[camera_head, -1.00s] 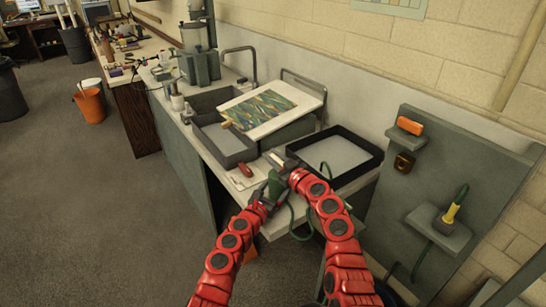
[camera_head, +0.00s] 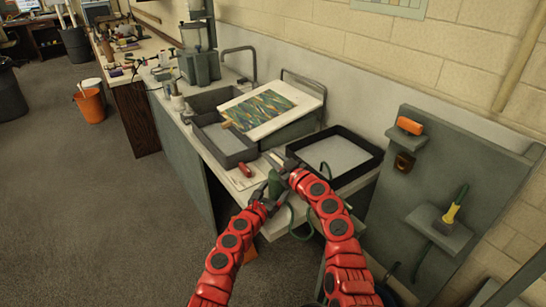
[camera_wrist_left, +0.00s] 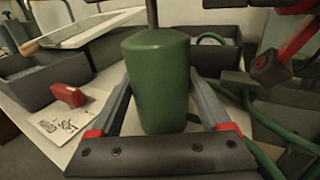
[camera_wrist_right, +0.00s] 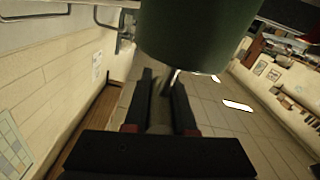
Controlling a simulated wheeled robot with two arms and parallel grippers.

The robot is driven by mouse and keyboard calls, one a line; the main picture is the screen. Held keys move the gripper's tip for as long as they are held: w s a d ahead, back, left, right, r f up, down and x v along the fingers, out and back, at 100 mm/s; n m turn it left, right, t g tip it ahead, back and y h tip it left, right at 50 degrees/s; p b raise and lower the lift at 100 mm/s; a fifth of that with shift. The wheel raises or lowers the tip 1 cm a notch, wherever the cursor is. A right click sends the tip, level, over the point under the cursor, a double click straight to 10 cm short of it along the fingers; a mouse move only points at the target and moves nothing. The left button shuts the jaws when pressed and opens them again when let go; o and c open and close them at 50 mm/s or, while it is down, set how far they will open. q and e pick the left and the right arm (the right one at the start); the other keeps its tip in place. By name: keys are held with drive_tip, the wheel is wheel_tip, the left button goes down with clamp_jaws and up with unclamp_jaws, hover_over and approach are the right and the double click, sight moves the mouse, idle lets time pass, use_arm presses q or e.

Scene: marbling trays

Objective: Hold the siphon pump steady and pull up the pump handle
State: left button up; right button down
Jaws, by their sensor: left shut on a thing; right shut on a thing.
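The siphon pump has a green cylindrical body (camera_wrist_left: 158,82) that stands nearly upright in the left wrist view; it also shows small in the head view (camera_head: 275,184). A thin metal rod (camera_wrist_left: 152,14) rises from its top. My left gripper (camera_wrist_left: 160,95) is shut on the body, one finger on each side. My right gripper (camera_wrist_right: 160,90) is above the body and shut on the pump handle, which its fingers mostly hide. In the right wrist view the rod (camera_wrist_right: 172,80) runs between the green body and the fingers. In the head view my right gripper (camera_head: 288,165) is just above the left.
A dark tray (camera_head: 372,150) stands right behind the grippers, another (camera_head: 243,154) at the left. A marbled sheet on a white board (camera_head: 318,99) lies behind. A red object (camera_wrist_left: 68,95) lies on the counter beside the pump. A green hose (camera_wrist_left: 262,122) loops at the right.

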idle(0.3)
wheel_tip(320, 180, up, 6)
drive_tip(key=shift+f, duration=0.1)
idle(0.3)
drive_tip(key=c, duration=0.7)
unclamp_jaws()
drive_tip(key=shift+f, duration=0.1)
drive_tip(key=shift+c, duration=0.2)
drive_tip(key=shift+s, duration=0.15)
drive_tip(key=v, duration=1.1)
drive_tip(key=shift+s+d, duration=0.25)
